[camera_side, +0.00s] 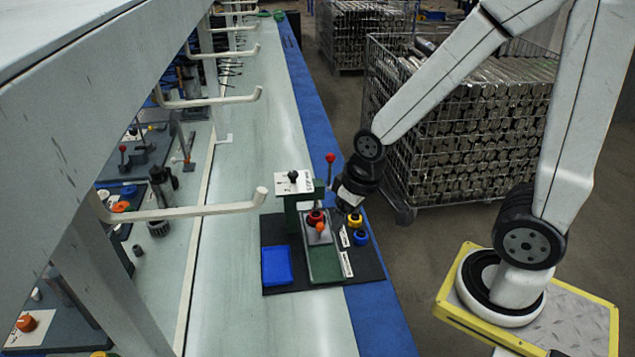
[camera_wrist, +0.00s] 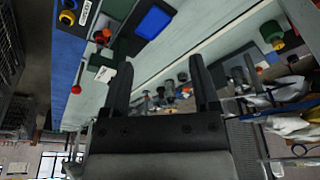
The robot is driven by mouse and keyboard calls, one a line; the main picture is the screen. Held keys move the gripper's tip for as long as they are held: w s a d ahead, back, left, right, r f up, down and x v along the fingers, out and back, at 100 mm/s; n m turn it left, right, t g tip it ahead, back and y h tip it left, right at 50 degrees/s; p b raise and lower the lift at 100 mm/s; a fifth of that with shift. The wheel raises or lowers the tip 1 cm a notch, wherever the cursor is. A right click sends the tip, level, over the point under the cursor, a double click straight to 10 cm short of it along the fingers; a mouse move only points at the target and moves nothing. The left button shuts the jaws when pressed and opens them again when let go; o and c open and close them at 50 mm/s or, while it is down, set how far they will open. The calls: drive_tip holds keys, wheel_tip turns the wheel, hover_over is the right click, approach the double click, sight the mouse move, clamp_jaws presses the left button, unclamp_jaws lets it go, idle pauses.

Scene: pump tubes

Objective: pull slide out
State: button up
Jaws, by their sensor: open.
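The fixture stands on a black mat (camera_side: 285,288) at the bench edge. A grey slide (camera_side: 322,240) with a red ring (camera_side: 316,217) and an orange knob (camera_side: 320,227) sits on its green base (camera_side: 325,266). A green upright with a white top plate (camera_side: 288,188) and a lever with a red ball (camera_side: 330,157) are behind it. My gripper (camera_side: 343,206) is just right of the fixture, its tips partly lost against dark parts. In the wrist view my gripper (camera_wrist: 160,75) is open, with nothing between its fingers; the orange knob (camera_wrist: 101,37) is beyond them at upper left.
A blue tray (camera_side: 277,266) lies left of the base. Yellow (camera_side: 355,220) and blue (camera_side: 361,238) round parts stand to the right, close to my gripper. A white rack hook (camera_side: 185,212) reaches over the bench from the left. A wire cage of metal tubes (camera_side: 465,125) stands behind my arm.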

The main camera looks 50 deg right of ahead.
idle(0.4)
drive_tip(key=n+g+h, duration=0.2)
drive_tip(key=n+h, duration=0.2)
drive_tip(key=n, duration=1.6)
hover_over(319, 227)
drive_tip(key=a, duration=0.2)
wheel_tip(319, 227, down, 26)
drive_tip(key=shift+s+d+f+h, duration=0.1)
drive_tip(key=shift+f+h, duration=0.2)
drive_tip(key=shift+f, duration=0.15)
drive_tip(key=shift+f, duration=0.2)
drive_tip(key=shift+x, duration=3.7)
